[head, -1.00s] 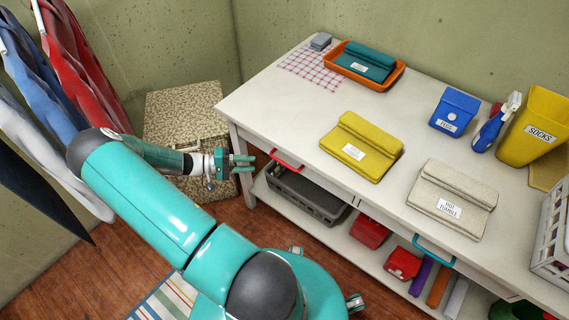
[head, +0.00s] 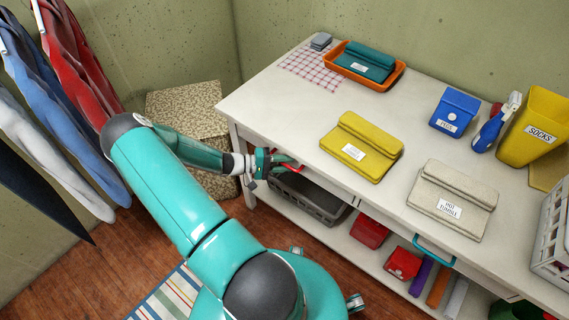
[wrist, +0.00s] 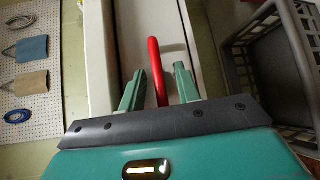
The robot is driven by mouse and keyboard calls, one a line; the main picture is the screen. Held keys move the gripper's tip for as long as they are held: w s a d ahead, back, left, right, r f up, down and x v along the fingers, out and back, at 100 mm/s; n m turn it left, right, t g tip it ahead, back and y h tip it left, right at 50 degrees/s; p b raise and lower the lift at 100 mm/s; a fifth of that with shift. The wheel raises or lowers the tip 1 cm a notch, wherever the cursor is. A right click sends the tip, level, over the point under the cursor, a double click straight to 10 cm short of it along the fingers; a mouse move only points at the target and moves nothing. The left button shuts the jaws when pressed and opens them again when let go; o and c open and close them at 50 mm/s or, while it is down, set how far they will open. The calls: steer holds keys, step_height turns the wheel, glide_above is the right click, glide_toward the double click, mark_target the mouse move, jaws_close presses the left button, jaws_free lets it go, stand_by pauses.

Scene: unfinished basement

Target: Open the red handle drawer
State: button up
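The red handle (head: 296,166) is on the front of the white table's left drawer (head: 330,184), which looks shut. My gripper (head: 284,161) is at this handle and partly covers it in the head view. In the wrist view the red handle (wrist: 155,66) stands between the two green fingers of my gripper (wrist: 159,88). The fingers are open, one on each side of the bar, with gaps visible. I cannot tell from the frames whether either finger touches it.
A second drawer has a teal handle (head: 433,252) at right. A grey crate (head: 308,199) stands on the lower shelf under my gripper. The tabletop carries a yellow folded cloth (head: 362,145), an orange tray (head: 399,73) and bins. Hanging clothes (head: 75,60) are at left.

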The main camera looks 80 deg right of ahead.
jaws_close()
steer(key=w+a, duration=0.5)
steer(key=a, duration=0.7)
steer(key=w+a, duration=0.5)
steer(key=a, duration=0.7)
steer(key=shift+w+a, duration=0.2)
steer(key=shift+w, duration=0.1)
jaws_free()
